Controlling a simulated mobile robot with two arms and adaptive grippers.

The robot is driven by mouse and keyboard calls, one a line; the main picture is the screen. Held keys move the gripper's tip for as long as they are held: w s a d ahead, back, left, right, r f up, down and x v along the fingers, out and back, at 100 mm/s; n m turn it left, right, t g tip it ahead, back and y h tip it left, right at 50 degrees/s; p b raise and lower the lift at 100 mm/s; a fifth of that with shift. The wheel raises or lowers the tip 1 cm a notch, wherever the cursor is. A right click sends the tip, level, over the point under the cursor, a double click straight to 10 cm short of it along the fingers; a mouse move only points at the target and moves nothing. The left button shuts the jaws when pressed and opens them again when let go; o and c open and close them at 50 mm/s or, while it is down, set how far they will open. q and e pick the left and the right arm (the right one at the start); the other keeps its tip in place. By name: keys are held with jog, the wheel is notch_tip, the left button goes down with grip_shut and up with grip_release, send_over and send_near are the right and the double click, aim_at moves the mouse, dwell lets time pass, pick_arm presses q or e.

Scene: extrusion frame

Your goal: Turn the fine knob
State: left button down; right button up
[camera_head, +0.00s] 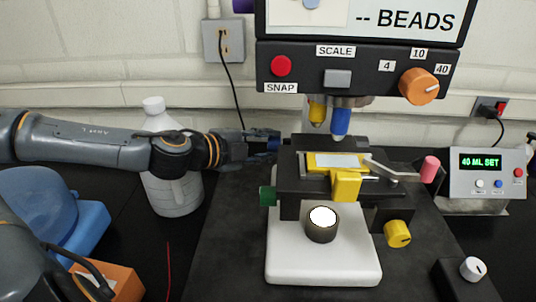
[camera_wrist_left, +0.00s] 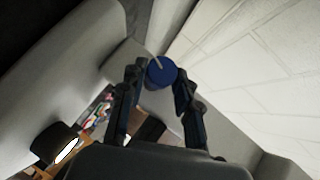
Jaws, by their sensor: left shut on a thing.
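My left gripper (camera_head: 262,146) is at the left side of the microscope (camera_head: 345,68), by the stage's left end. In the left wrist view a round blue knob (camera_wrist_left: 161,74) with a pale line on its face sits between the gripper's two fingertips (camera_wrist_left: 160,80). The gripper is shut on this knob. In the head view the knob is mostly hidden by the fingers. A green knob (camera_head: 268,196) is lower on the left side, and a yellow knob (camera_head: 398,233) is at the lower right. I cannot read a label on any of these knobs. My right gripper is not in view.
The black stage carries a slide (camera_head: 338,161) with a yellow clip. A control box (camera_head: 487,175) reads "40 ML SET" on the right. An orange box (camera_head: 112,281) is at lower left.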

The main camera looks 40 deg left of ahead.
pick_arm(q)
jog(key=shift+f+m+t+b, duration=0.1)
jog(key=shift+m+t+b, duration=0.2)
jog(key=shift+t+b, duration=0.3)
jog(key=c, duration=1)
grip_release()
jog(key=shift+o, duration=0.2)
notch_tip(320, 180, up, 10)
